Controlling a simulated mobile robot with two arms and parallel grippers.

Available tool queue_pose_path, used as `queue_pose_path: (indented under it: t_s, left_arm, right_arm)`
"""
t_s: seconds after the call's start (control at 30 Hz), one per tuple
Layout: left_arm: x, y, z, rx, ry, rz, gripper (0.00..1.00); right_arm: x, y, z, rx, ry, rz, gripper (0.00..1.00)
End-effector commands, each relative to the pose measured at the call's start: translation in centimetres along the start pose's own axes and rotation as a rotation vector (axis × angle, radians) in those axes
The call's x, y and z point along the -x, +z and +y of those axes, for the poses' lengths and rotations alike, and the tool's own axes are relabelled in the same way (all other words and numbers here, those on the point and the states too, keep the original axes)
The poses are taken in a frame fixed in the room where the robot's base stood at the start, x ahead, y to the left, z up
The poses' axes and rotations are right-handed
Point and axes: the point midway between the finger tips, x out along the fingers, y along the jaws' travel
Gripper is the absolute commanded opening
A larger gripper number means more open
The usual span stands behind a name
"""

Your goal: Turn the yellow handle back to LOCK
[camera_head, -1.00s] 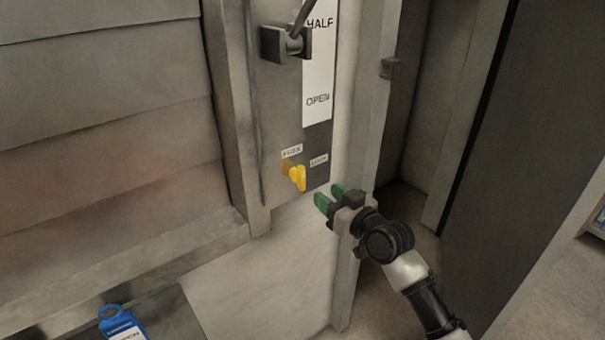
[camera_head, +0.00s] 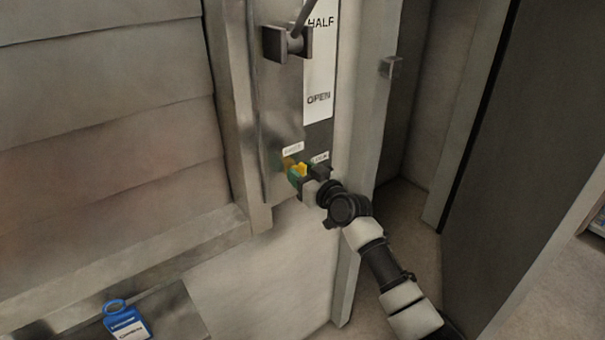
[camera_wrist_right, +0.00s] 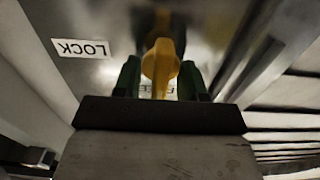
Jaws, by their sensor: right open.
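The yellow handle (camera_head: 300,168) sits on the grey panel below the OPEN marking, between a FREE label (camera_head: 292,148) and a LOCK label (camera_head: 320,157). My right gripper (camera_head: 303,174) is at the handle and partly hides it. In the right wrist view the handle (camera_wrist_right: 160,66) stands between the two green fingers of the gripper (camera_wrist_right: 160,78), with the fingers on either side of it. The LOCK label (camera_wrist_right: 82,48) shows upside down at the left there. My left gripper is not in view.
A lever with a dark block (camera_head: 287,43) is above on the same panel, beside the HALF/OPEN strip (camera_head: 319,60). A blue tag (camera_head: 125,318) is at the lower left. A grey frame post (camera_head: 368,120) stands right of the panel.

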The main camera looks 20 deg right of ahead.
Motion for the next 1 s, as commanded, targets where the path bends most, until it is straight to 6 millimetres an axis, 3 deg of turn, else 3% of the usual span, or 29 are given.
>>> queue_pose_path:
  t_s: [0.03,0.3,0.67,1.0]
  left_arm:
    - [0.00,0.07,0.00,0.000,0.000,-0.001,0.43]
    - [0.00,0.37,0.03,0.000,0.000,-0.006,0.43]
    - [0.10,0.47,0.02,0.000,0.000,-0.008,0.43]
    - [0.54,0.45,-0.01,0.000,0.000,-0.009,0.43]
  right_arm:
    - [0.01,0.01,-0.01,0.000,0.000,0.000,0.41]
    - [0.04,0.02,0.00,0.000,0.000,0.000,0.00]
    - [0.05,0.01,0.04,-0.039,0.000,-0.001,0.00]
    - [0.04,-0.03,0.17,-0.262,0.000,-0.001,0.00]
